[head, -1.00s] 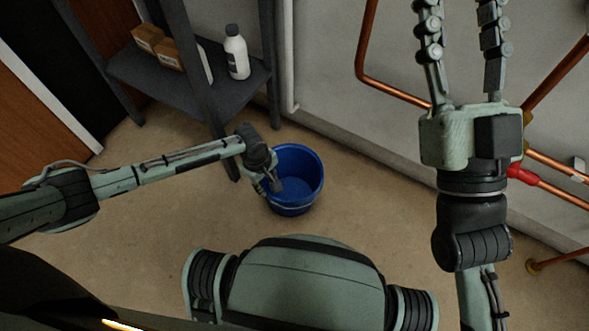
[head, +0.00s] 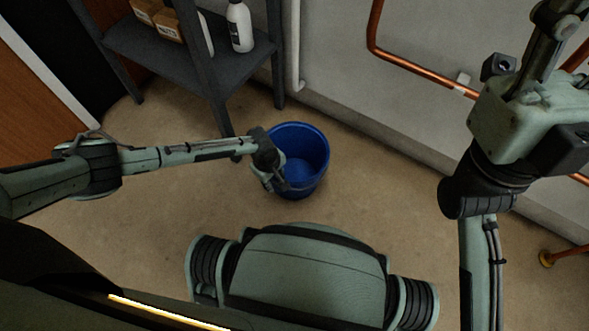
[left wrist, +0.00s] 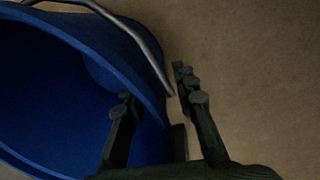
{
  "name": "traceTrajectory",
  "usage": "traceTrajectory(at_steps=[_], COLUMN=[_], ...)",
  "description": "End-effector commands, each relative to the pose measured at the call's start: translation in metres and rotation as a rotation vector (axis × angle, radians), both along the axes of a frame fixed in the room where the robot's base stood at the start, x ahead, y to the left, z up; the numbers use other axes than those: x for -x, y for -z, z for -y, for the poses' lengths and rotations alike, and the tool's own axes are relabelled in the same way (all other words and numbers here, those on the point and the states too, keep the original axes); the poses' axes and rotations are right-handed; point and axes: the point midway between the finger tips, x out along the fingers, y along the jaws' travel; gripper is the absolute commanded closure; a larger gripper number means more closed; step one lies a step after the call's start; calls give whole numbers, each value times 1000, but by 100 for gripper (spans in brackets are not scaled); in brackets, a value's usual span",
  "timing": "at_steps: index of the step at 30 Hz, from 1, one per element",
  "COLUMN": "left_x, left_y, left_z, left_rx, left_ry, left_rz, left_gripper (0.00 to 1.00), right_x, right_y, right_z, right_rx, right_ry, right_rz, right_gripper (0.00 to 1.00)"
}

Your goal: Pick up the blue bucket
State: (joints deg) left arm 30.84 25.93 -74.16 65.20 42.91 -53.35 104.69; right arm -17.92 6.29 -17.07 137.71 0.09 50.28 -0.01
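The blue bucket (head: 303,165) stands upright on the floor near the middle of the head view. My left gripper (head: 284,186) is at the bucket's left-front rim. In the left wrist view the bucket (left wrist: 50,90) fills the left side, with its grey wire handle lying along the rim. There my left gripper (left wrist: 152,85) is open, with one finger over the bucket's inside and the other outside, the rim between them. My right gripper (head: 525,65) is raised at the upper right, far from the bucket; its fingers are foreshortened and partly cut off.
A dark grey shelf (head: 150,50) with a white bottle (head: 240,27) and cardboard boxes (head: 165,22) stands behind and left of the bucket. Copper pipes (head: 415,68) run along the grey wall at the right. The floor (head: 130,225) around the bucket is mostly clear.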

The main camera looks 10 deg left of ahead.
Motion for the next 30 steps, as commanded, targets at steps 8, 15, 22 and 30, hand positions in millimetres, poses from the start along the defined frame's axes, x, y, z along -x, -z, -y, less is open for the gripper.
traceTrajectory(at_steps=[8,15,22,30], left_x=[-1,-1,0,-1], left_y=[6,6,6,5], left_z=[0,0,0,0], left_rx=[-1,-1,-1,0], left_ry=[1,1,1,1], left_rz=[1,1,1,1], left_gripper=[72,97,100,100], right_x=[0,0,0,-1], right_y=[-1,-1,-1,-1], right_z=[-1,-1,-1,-1], right_rx=[6,6,6,7], right_ry=[-1,-1,-1,-2], right_rz=[10,9,9,8], right_gripper=[57,57,57,57])
